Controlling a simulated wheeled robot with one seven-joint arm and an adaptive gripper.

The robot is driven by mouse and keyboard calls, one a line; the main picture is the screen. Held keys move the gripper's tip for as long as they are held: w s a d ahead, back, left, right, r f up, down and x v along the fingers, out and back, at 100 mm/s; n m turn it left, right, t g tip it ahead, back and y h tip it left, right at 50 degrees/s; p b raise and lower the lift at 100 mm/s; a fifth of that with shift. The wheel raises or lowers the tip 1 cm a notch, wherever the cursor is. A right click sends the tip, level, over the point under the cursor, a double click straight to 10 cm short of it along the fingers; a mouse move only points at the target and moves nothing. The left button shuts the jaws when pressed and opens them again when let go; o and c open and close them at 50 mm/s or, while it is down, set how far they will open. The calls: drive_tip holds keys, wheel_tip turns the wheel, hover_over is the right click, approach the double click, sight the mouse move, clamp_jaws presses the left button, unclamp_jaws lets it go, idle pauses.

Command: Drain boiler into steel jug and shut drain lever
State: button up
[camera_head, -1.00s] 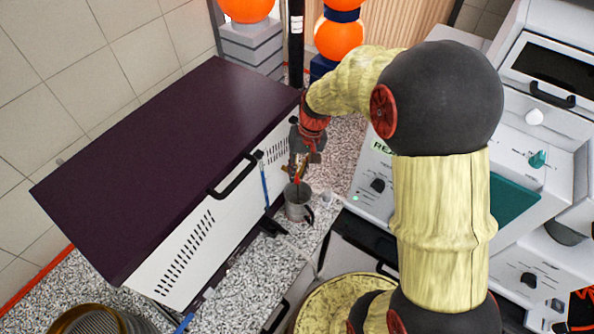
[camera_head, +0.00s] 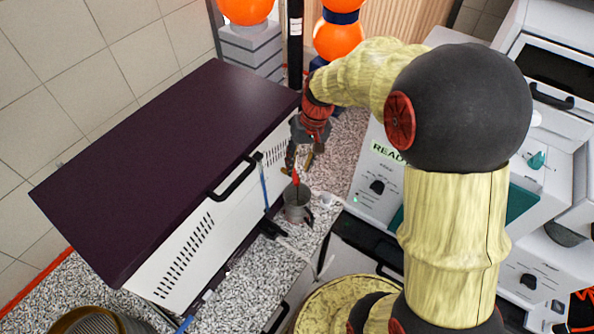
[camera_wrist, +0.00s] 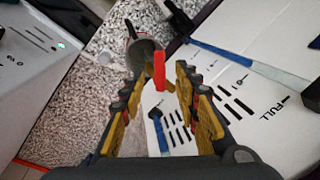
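The boiler is a long white box (camera_head: 190,255) with a dark purple lid (camera_head: 170,150); its slotted front, marked FULL, shows in the wrist view (camera_wrist: 240,85). My gripper (camera_head: 300,165) is just above the lever, pointing down. In the wrist view its fingers (camera_wrist: 155,85) are apart, with the red lever (camera_wrist: 159,70) showing between them, and the jug (camera_wrist: 142,54) beyond. Contact with the lever cannot be told.
A blue level tube (camera_head: 265,190) and black handle (camera_head: 235,178) stick out from the boiler front. A white machine (camera_head: 372,190) stands right of the jug. A sieve-like round pan (camera_head: 90,322) is at lower left. Speckled counter (camera_head: 245,285) is partly clear.

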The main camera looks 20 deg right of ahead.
wheel_tip(320, 180, up, 8)
drive_tip(key=d, duration=0.1)
drive_tip(key=shift+s+d+f, duration=0.15)
drive_tip(key=shift+d+f, duration=0.05)
drive_tip(key=shift+d, duration=0.05)
drive_tip(key=shift+c, duration=0.4)
